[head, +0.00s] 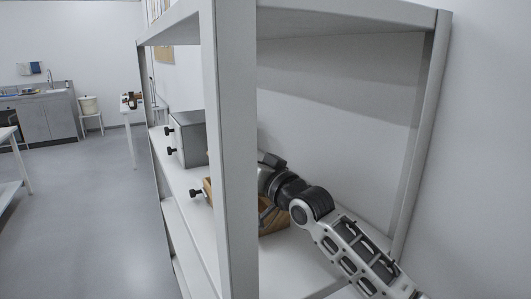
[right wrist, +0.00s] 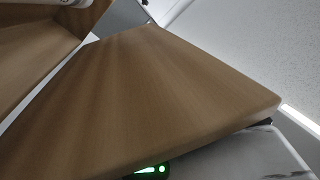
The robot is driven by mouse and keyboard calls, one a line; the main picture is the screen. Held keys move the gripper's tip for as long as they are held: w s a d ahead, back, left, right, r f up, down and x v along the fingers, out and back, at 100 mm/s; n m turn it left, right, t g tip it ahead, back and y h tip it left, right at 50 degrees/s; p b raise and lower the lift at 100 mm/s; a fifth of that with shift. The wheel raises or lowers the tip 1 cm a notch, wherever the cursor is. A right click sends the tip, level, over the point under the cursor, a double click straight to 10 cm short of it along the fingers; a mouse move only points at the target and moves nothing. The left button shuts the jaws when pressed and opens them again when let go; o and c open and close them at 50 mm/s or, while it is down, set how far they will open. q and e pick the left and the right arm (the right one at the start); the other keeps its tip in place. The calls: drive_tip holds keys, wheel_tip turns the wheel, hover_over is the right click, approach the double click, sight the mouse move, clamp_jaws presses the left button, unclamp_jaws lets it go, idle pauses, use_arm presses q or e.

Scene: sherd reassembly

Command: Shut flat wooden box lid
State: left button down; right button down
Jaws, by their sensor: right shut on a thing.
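The flat wooden box (head: 276,222) sits on the white shelf, partly hidden by the front post and my right arm. Its wood also shows left of the post. In the right wrist view a broad brown wooden panel, the lid (right wrist: 150,90), fills the middle and stands at an angle to another wooden part of the box (right wrist: 40,65) at upper left. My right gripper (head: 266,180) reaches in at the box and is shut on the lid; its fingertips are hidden. My left gripper is not in view.
The shelf's upright post (head: 232,150) stands close in front of the box. A grey metal box (head: 192,138) with black knobs stands farther along the same shelf. The shelf above (head: 345,14) limits height. Open floor (head: 90,210) lies to the left.

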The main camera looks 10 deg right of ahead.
drive_tip(key=f+n, duration=0.1)
drive_tip(key=a+f+n, duration=0.1)
drive_tip(key=n, duration=0.1)
drive_tip(key=shift+s+a+g+p, duration=0.3)
drive_tip(key=shift+g, duration=0.1)
drive_tip(key=shift+s+a+f+n, duration=0.15)
drive_tip(key=shift+a+f+n, duration=0.2)
drive_tip(key=shift+f+n, duration=0.3)
drive_tip(key=shift+r, duration=0.1)
drive_tip(key=c, duration=1.1)
unclamp_jaws()
drive_tip(key=shift+s+d, duration=0.3)
drive_tip(key=shift+s, duration=0.1)
drive_tip(key=v, duration=0.6)
drive_tip(key=shift+s+d+b, duration=0.1)
drive_tip(key=shift+s+b, duration=0.05)
drive_tip(key=shift+b, duration=0.15)
